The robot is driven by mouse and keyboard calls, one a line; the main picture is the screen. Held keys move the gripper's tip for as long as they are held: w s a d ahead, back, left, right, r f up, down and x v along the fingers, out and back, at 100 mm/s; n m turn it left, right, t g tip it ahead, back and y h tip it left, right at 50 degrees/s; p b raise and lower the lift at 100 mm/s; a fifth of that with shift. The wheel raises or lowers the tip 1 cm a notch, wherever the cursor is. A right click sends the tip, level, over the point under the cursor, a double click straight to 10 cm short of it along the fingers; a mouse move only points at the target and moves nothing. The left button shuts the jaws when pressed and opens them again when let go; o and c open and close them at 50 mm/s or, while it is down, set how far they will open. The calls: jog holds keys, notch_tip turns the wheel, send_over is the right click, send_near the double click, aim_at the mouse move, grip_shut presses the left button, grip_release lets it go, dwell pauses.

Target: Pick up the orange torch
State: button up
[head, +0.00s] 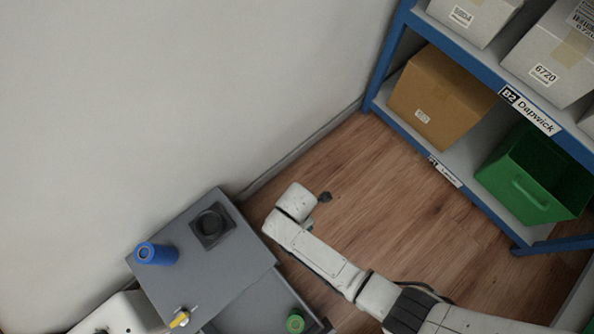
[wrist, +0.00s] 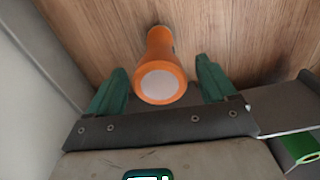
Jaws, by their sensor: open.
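The orange torch (wrist: 160,68) shows in the wrist view, with its pale round lens end facing the camera and its narrower body pointing away over the wooden floor. My gripper (wrist: 162,86) is open, with one green finger on each side of the torch. Gaps show between the torch and both fingers, and I cannot tell how deep it sits between them. In the head view I cannot make out the torch, and my gripper's fingers are hidden at the end of my arm.
A blue shelf (head: 398,42) with boxes and a green crate (head: 515,190) stands right. Open floor (head: 380,200) lies between.

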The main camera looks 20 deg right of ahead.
grip_shut()
dwell(0.8)
